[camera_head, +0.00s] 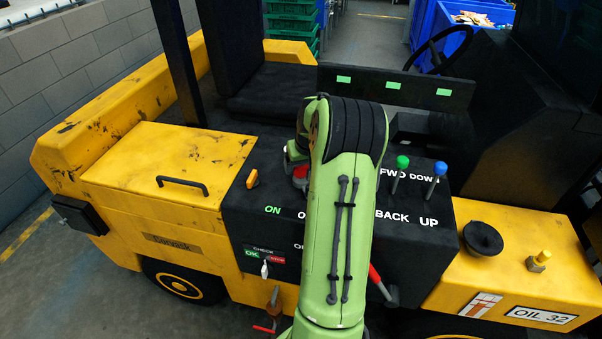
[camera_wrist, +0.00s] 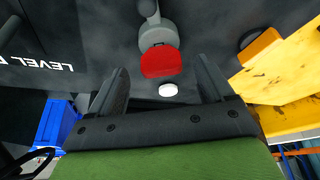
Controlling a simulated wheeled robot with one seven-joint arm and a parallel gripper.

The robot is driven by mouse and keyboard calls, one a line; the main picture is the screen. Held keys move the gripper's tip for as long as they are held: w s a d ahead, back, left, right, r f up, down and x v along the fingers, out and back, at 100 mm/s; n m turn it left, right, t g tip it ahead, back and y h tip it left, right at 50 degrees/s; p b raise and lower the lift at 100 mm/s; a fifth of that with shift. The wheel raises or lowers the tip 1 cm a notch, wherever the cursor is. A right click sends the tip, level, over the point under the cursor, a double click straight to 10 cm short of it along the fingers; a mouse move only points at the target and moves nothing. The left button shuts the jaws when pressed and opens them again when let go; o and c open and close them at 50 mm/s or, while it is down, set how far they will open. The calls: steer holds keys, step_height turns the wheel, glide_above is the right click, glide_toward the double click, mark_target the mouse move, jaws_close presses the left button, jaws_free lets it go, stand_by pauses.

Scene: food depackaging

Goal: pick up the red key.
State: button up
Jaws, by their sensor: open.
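A red round-faced piece, which I take to be the red key (camera_wrist: 161,62), shows in the wrist view on a grey round mount on the dark panel. My gripper (camera_wrist: 162,68) has its two dark fingers spread apart, one on each side of the red piece, with nothing held between them. How far the fingertips are from it in depth I cannot tell. In the head view, a red patch (camera_head: 300,172) shows at the left edge of my green arm, and the arm hides my fingers and most of that spot.
A small white disc (camera_wrist: 168,90) lies just below the red piece in the wrist view. An orange switch (camera_head: 252,179) stands to the left on the dark panel. Green and blue levers (camera_head: 402,163) rise at the right. The yellow cover (camera_head: 170,160) has a dark handle.

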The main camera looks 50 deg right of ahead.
mark_target(301, 172)
steer(key=x, duration=0.5)
steer(key=shift+f, duration=0.15)
steer(key=shift+a, duration=0.15)
steer(key=shift+c, duration=1)
steer(key=c, duration=0.9)
step_height(301, 172, up, 10)
steer(key=shift+r+p, duration=0.1)
steer(key=shift+p, duration=0.35)
steer(key=shift+c, duration=0.4)
